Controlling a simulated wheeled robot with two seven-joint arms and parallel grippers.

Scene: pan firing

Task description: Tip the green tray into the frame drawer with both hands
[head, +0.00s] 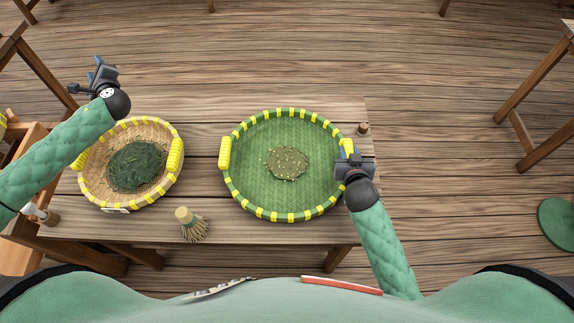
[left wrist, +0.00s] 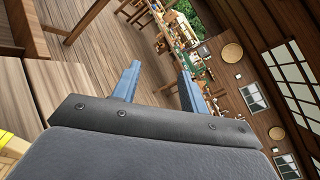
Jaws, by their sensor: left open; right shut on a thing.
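The green tray (head: 262,190) is a round woven tray with yellow bindings on its rim, lying flat on the wooden bench. A small heap of brownish-green leaves (head: 287,163) lies in its middle. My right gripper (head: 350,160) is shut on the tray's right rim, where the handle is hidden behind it. The tray's left yellow handle (head: 225,153) is free. My left gripper (head: 98,72) is open and empty, raised above the far left of the bench, well away from the tray. Its spread fingers (left wrist: 158,85) show in the left wrist view. I cannot make out the frame drawer for certain.
A tan basket (head: 96,178) with dark green leaves stands left of the tray, under my left forearm. A small brush (head: 190,222) lies between them near the front edge. Wooden framework (head: 22,145) stands at the far left. A wooden peg (head: 363,128) is behind the tray's right side.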

